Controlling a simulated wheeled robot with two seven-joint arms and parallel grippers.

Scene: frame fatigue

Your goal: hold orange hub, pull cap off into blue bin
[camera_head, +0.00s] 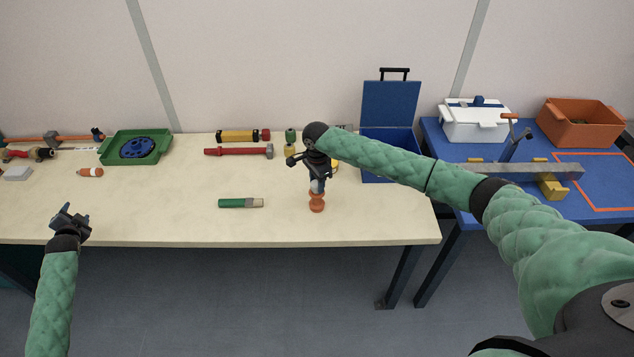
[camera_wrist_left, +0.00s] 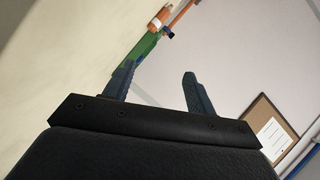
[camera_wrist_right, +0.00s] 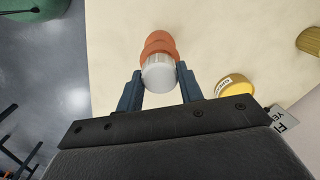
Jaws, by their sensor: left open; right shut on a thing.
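The orange hub (camera_head: 316,203) stands upright on the cream table near its front edge. A whitish ribbed cap (camera_wrist_right: 158,74) sits on the hub, whose orange body (camera_wrist_right: 158,44) shows beyond it in the right wrist view. My right gripper (camera_head: 317,180) reaches down from above and is shut on the cap, which it partly hides in the head view. My left gripper (camera_head: 70,217) is open and empty at the table's front left, far from the hub. A blue open box (camera_head: 390,103) with a raised lid and black handle stands behind the hub to the right.
A green-handled brush (camera_head: 238,203) lies left of the hub. A yellow round container (camera_wrist_right: 236,86) sits close to my right gripper. A green tray (camera_head: 108,150) and an orange bottle (camera_head: 90,172) are at the left. The middle-left table is clear. A blue table (camera_head: 490,215) adjoins at right.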

